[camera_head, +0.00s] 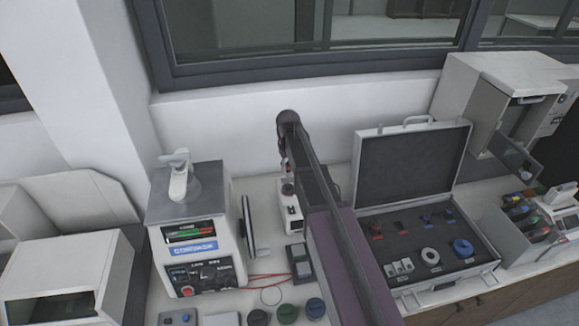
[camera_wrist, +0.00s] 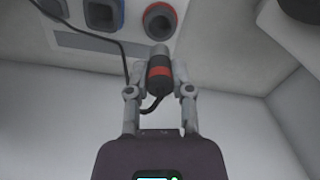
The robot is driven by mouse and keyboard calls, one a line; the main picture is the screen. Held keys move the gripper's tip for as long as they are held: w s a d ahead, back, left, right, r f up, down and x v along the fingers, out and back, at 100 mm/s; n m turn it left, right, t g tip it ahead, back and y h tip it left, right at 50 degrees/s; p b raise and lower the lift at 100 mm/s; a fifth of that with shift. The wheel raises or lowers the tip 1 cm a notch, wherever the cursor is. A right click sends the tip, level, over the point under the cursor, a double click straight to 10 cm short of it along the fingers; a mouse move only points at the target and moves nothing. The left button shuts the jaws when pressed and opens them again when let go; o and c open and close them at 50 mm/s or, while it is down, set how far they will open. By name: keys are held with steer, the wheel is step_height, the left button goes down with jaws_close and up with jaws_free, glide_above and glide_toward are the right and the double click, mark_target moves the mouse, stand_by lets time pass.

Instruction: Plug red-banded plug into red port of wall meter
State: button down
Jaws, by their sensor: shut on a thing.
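In the wrist view, my gripper (camera_wrist: 159,68) is shut on a dark plug with a red band (camera_wrist: 159,73). The plug's grey tip points up the picture toward the red port (camera_wrist: 160,20), a red-ringed round socket with a dark opening. The tip looks close below the port; I cannot tell whether they touch. A blue port (camera_wrist: 103,12) sits to the left on the same pale panel of the meter (camera_wrist: 132,14). A black cable runs from the panel down behind the plug. In the head view my arm hides the gripper and plug.
In the head view, a mounting press (camera_head: 190,235) stands left of my arm. An open case (camera_head: 413,165) with plugs and rings lies to the right. A white device (camera_head: 292,222) is partly behind my arm. Red leads (camera_head: 265,277) and dark knobs lie on the bench.

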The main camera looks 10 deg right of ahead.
mark_target(288, 175)
steer(key=shift+f+b, duration=1.5)
steer(key=shift+f, duration=0.1)
steer(key=shift+f+b, duration=2.55)
stand_by(1.3)
steer(key=shift+c, duration=2.2)
jaws_free()
steer(key=shift+o, duration=0.2)
steer(key=o, duration=0.4)
steer(key=shift+r, duration=0.1)
step_height(288, 175, up, 7)
steer(key=p, duration=0.7)
steer(key=shift+r+p, duration=0.2)
steer(key=shift+p, duration=0.1)
